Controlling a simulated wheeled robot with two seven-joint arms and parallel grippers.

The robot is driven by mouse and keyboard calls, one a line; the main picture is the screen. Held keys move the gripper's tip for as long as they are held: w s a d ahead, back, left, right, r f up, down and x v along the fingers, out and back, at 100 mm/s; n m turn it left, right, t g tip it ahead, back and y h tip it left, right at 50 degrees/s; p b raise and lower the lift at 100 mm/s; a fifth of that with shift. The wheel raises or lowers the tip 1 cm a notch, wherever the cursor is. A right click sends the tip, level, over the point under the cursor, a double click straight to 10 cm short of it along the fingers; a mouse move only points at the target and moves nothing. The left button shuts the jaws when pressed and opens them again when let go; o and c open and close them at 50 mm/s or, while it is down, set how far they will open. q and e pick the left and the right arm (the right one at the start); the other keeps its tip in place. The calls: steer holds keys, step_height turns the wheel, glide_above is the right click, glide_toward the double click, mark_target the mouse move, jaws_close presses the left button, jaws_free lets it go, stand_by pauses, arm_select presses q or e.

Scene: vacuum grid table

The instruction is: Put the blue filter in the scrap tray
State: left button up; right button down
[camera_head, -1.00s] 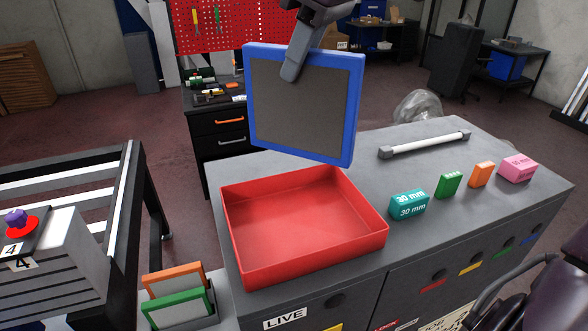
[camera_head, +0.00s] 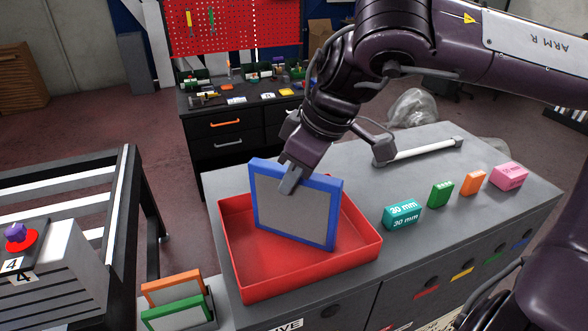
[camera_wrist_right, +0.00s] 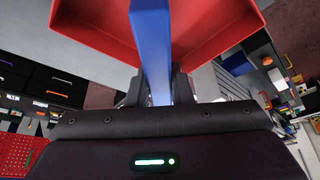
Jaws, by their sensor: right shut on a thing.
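The blue filter (camera_head: 295,216) is a square blue frame with a grey mesh face. My right gripper (camera_head: 291,181) is shut on its top edge and holds it upright, slightly tilted. The red scrap tray (camera_head: 305,280) sits on the grey cabinet top, and the filter's lower part is inside the tray's outline. I cannot tell whether the filter touches the tray floor. In the right wrist view, the blue filter edge (camera_wrist_right: 151,50) runs between my fingers, with the red tray (camera_wrist_right: 215,30) beyond it. My left gripper is not in view.
A teal 30 mm block (camera_head: 402,214), a green block (camera_head: 440,194), an orange block (camera_head: 473,183) and a pink block (camera_head: 509,176) stand right of the tray. Orange and green framed filters (camera_head: 175,300) stand in a holder at front left.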

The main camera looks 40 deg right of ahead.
steer(key=shift+a+f, duration=0.1)
steer(key=shift+f, duration=0.05)
steer(key=c, duration=1.5)
jaws_free()
steer(key=shift+s, duration=0.1)
steer(key=shift+c, duration=0.2)
steer(key=shift+o, duration=1.1)
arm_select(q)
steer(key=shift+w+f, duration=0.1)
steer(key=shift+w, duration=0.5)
arm_select(e)
steer(key=shift+r, duration=0.5)
steer(key=b+v, duration=0.2)
steer(key=v, duration=0.8)
steer(key=shift+s+r+b, duration=0.1)
steer(key=shift+r+b, duration=0.2)
steer(key=shift+r, duration=0.05)
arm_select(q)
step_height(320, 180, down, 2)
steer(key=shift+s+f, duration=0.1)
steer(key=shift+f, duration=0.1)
arm_select(e)
steer(key=shift+s+r, duration=0.15)
steer(key=shift+r, duration=0.2)
